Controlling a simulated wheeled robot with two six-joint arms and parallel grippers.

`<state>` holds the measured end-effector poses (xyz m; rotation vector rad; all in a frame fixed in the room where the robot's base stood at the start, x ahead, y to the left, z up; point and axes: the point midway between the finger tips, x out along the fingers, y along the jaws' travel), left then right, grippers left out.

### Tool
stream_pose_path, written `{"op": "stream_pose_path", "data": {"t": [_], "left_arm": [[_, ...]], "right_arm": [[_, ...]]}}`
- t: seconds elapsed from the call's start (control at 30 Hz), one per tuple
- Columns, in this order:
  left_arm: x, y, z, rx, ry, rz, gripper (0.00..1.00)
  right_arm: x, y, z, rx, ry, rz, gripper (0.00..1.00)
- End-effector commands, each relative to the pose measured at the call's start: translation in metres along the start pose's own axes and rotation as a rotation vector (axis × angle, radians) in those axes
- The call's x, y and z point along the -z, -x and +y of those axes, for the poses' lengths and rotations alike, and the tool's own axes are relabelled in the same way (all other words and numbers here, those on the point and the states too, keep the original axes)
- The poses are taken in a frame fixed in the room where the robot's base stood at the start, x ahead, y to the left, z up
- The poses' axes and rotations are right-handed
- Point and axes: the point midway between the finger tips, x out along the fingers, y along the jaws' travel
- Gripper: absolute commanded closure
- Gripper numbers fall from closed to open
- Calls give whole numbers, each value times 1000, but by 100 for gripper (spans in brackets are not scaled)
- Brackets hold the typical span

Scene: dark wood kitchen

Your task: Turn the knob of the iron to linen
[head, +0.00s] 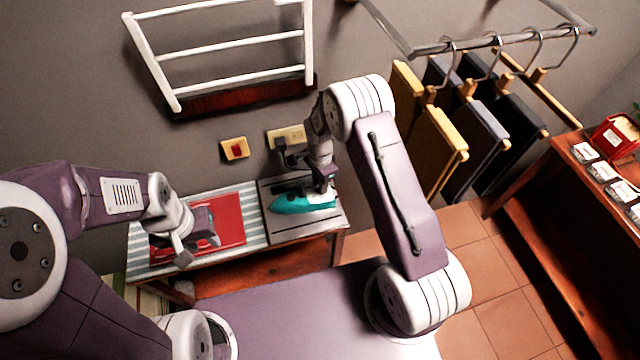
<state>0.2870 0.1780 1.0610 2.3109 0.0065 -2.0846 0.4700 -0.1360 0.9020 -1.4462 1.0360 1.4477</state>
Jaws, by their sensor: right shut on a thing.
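The teal iron (303,203) lies on the grey board at the right end of the low wooden bench, its pointed end to the left. My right gripper (326,188) comes down from above onto the right part of the iron and is shut on it. The fingertips are small and partly hidden, and the knob and its markings cannot be made out. My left gripper (197,245) is over the red cloth (228,222), well left of the iron, with its fingers apart and nothing between them.
A striped cover (252,215) lies under the red cloth on the bench (280,262). A wall socket with a plug (285,138) and a red switch (235,149) are behind. A white rack (225,45) hangs above.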

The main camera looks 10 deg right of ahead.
Motion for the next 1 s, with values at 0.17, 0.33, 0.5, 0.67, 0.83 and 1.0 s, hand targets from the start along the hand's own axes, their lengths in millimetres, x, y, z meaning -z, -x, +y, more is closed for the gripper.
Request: {"op": "stream_pose_path", "data": {"t": [0.17, 0.33, 0.5, 0.67, 0.83, 1.0], "left_arm": [[0, -3, 0, 0, 0, 0, 64], [-1, -6, 0, 0, 0, 0, 64], [-1, -7, 0, 0, 0, 0, 64], [-1, -9, 0, 0, 0, 0, 64], [-1, -10, 0, 0, 0, 0, 64], [-1, -10, 0, 0, 0, 0, 64]], "right_arm": [[0, 0, 0, 1, -166, 0, 100], [0, 0, -1, 2, -326, 0, 100], [0, 0, -1, 3, -479, 0, 100], [0, 1, -1, 3, -603, 0, 100], [0, 1, -1, 2, -707, -1, 100], [0, 1, -1, 2, -778, -1, 100]]}}
